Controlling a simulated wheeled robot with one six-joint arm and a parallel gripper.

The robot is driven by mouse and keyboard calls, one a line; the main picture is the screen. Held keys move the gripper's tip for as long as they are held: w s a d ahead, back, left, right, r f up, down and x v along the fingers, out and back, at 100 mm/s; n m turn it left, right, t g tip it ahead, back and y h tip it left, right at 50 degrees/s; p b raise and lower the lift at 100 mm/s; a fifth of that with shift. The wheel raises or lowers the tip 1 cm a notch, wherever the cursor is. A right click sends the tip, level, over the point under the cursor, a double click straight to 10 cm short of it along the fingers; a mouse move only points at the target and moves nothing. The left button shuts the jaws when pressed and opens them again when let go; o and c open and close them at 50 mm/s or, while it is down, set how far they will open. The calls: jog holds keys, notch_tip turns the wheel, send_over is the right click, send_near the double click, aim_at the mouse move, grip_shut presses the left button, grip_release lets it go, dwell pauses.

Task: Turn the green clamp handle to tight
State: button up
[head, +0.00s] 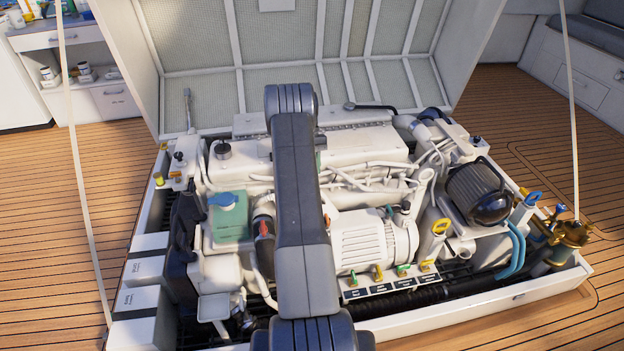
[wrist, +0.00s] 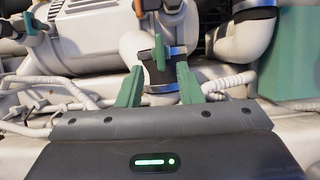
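The green clamp handle (wrist: 159,50) shows in the wrist view, standing upright on a dark clamp band (wrist: 165,72) around a pale hose. My gripper (wrist: 160,70) is open, with its two green fingers apart on either side of the clamp. The handle appears between and just beyond the fingertips, and I cannot tell whether either finger touches it. Nothing is held. In the head view my own arm covers the middle of the engine, and I cannot make out the clamp or the fingers there.
A white ribbed motor (head: 373,240) and a green box (head: 229,215) flank my arm. A row of small green and yellow handles stands on a labelled panel (head: 392,285) at the front. The raised hatch lid (head: 300,90) stands behind. Pale hoses (wrist: 230,85) lie close to the fingers.

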jog(key=v, duration=0.7)
jog(key=shift+r+p, duration=0.35)
jog(key=shift+p, duration=0.1)
jog(key=shift+w+f, duration=0.1)
jog(key=shift+w, duration=0.05)
jog(key=b+x, duration=0.1)
jog(key=x, duration=1.2)
jog(key=shift+f+b, duration=0.3)
jog(key=shift+b, duration=0.1)
jog(key=shift+r, duration=0.1)
jog(key=d+p+v, duration=0.1)
jog(key=p+v, duration=0.1)
jog(key=v, duration=1.1)
jog(key=x, duration=0.4)
jog(key=b+x, duration=0.1)
jog(key=x, duration=0.3)
jog(key=a+b+x, duration=0.1)
jog(key=x, duration=0.4)
jog(key=n, duration=0.1)
jog(key=n+h+p, duration=0.1)
jog(key=n, duration=0.3)
jog(key=shift+s+a+t+h, duration=0.15)
jog(key=shift+s+t+h, duration=0.15)
jog(key=shift+h, duration=0.1)
jog(key=shift+n+t+h+p, duration=0.4)
jog(key=shift+n+h+p, duration=0.15)
jog(key=shift+n, duration=0.95)
